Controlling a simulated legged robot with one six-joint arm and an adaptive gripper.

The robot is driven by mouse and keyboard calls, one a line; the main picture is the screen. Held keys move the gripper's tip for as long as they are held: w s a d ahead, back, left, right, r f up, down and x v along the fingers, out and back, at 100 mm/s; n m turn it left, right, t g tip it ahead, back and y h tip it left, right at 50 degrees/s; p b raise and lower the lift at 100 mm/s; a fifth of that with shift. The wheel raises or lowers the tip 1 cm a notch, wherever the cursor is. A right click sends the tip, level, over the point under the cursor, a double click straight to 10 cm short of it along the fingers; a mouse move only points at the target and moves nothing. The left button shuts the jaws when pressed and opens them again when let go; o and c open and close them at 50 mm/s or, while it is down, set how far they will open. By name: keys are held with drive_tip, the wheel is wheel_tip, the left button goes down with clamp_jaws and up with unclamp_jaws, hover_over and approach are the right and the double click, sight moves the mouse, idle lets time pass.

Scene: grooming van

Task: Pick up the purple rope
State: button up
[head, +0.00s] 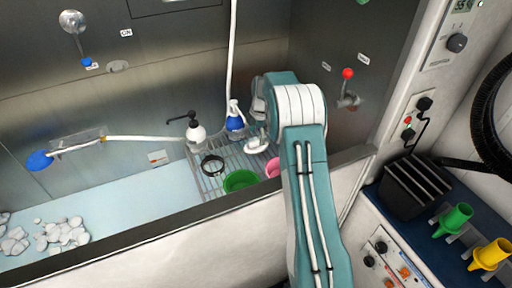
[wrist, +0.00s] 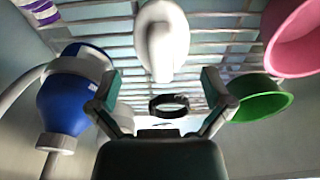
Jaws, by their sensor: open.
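No purple rope can be made out for certain. A small purple-and-white banded thing (wrist: 32,4) is cut off by the upper left corner of the wrist view; I cannot tell whether it is the rope. My gripper (wrist: 158,92) is open and empty over the wire rack (wrist: 110,28), its two fingers spread apart. A white rounded object (wrist: 163,42) lies beyond the fingertips, and a black ring (wrist: 168,105) shows between the fingers. In the head view my arm hides most of the gripper and part of the rack.
A blue bottle with a white top (head: 235,118) and a white pump bottle (head: 195,130) stand by the rack. A green bowl (head: 240,180) and a pink bowl (head: 273,167) are near its front. White pebble-like pieces (head: 62,234) lie at the left. The tub's front wall (head: 170,250) is an edge.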

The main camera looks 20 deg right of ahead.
sight(256, 141)
drive_tip(key=f, duration=0.4)
drive_tip(key=shift+a+f, duration=0.15)
drive_tip(key=shift+a, duration=0.15)
drive_tip(key=c, duration=0.9)
drive_tip(key=shift+c, duration=0.2)
drive_tip(key=shift+s+r, duration=0.2)
drive_tip(key=shift+r, duration=0.45)
drive_tip(key=s, duration=0.3)
drive_tip(key=shift+s+d, duration=0.2)
drive_tip(key=shift+s, duration=0.2)
wheel_tip(256, 141, up, 13)
drive_tip(key=shift+r, duration=0.2)
drive_tip(key=a+f, duration=0.1)
drive_tip(key=f, duration=0.2)
drive_tip(key=s+a+f, duration=0.1)
drive_tip(key=f, duration=0.3)
drive_tip(key=s+a+f, duration=0.1)
drive_tip(key=f, duration=0.2)
drive_tip(key=shift+s+a+f, duration=0.15)
drive_tip(key=shift+a+f, duration=0.05)
drive_tip(key=shift+a, duration=0.2)
drive_tip(key=shift+f, duration=2)
